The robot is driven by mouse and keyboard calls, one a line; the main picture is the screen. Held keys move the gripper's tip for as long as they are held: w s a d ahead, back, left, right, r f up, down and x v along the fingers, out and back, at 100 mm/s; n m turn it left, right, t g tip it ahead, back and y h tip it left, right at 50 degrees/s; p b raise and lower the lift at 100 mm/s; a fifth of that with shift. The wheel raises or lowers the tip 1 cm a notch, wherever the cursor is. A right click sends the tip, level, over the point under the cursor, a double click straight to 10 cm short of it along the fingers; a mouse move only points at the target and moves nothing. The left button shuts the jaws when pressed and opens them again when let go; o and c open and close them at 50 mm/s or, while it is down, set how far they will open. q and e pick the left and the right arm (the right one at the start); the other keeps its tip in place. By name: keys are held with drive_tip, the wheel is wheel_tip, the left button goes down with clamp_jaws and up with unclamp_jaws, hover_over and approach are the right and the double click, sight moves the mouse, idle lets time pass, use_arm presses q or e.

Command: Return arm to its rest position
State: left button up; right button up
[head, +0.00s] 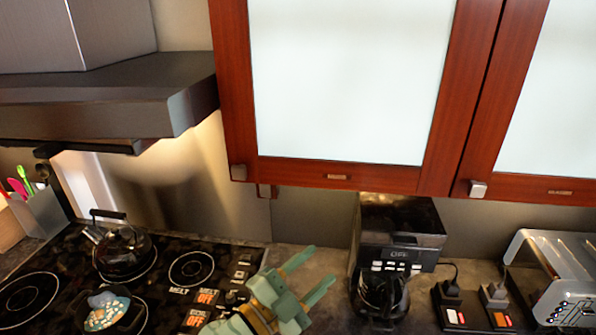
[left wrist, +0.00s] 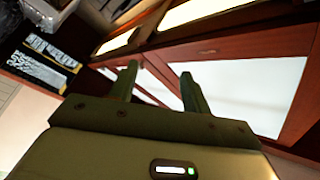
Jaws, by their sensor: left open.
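My left gripper (head: 307,277) comes in from the bottom of the head view. It is pale green, its two fingers are spread apart, and nothing is between them. It is over the counter between the stove and the black coffee maker, below the wall cabinet. In the left wrist view the two fingers (left wrist: 158,84) stand apart with red-framed cabinet doors behind them. My right gripper is not in view.
A red-framed cabinet (head: 345,80) hangs above. The coffee maker (head: 400,235) stands right of my gripper, with a metal toaster (head: 555,265) farther right. The stove (head: 195,270) on the left bears a kettle (head: 123,250) and a pan (head: 108,312). A range hood (head: 120,95) juts out upper left.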

use_arm(q)
drive_tip(key=s+a+f+n+t+y, duration=0.1)
drive_tip(key=a+f+n+y, duration=0.1)
drive_tip(key=a+n+y, duration=0.55)
drive_tip(key=s+a+f+n+t+y, duration=0.1)
drive_tip(key=a+f+n+y, duration=0.3)
drive_tip(key=a+y, duration=0.7)
drive_tip(key=s+a+f+n+g+y, duration=0.1)
drive_tip(key=s+a+f+g, duration=0.3)
drive_tip(key=s+a, duration=0.35)
drive_tip(key=s+a+f+g, duration=0.35)
drive_tip(key=s+a, duration=0.25)
drive_tip(key=s, duration=0.2)
drive_tip(key=s+d+f+g+h+b, duration=0.15)
drive_tip(key=f+b, duration=0.35)
drive_tip(key=f, duration=1.3)
drive_tip(key=s+d+f+g+h+b, duration=0.1)
drive_tip(key=d+f+g+b, duration=0.35)
drive_tip(key=f, duration=1.35)
drive_tip(key=s+a+f+n+g+h+b, duration=0.1)
drive_tip(key=s+a+f+n+h+b, duration=0.1)
drive_tip(key=s+f+b, duration=0.9)
drive_tip(key=s+f, duration=0.5)
drive_tip(key=f, duration=0.3)
drive_tip(key=s+f+n, duration=0.1)
drive_tip(key=s+f, duration=0.4)
drive_tip(key=f, duration=0.3)
drive_tip(key=shift+s, duration=0.15)
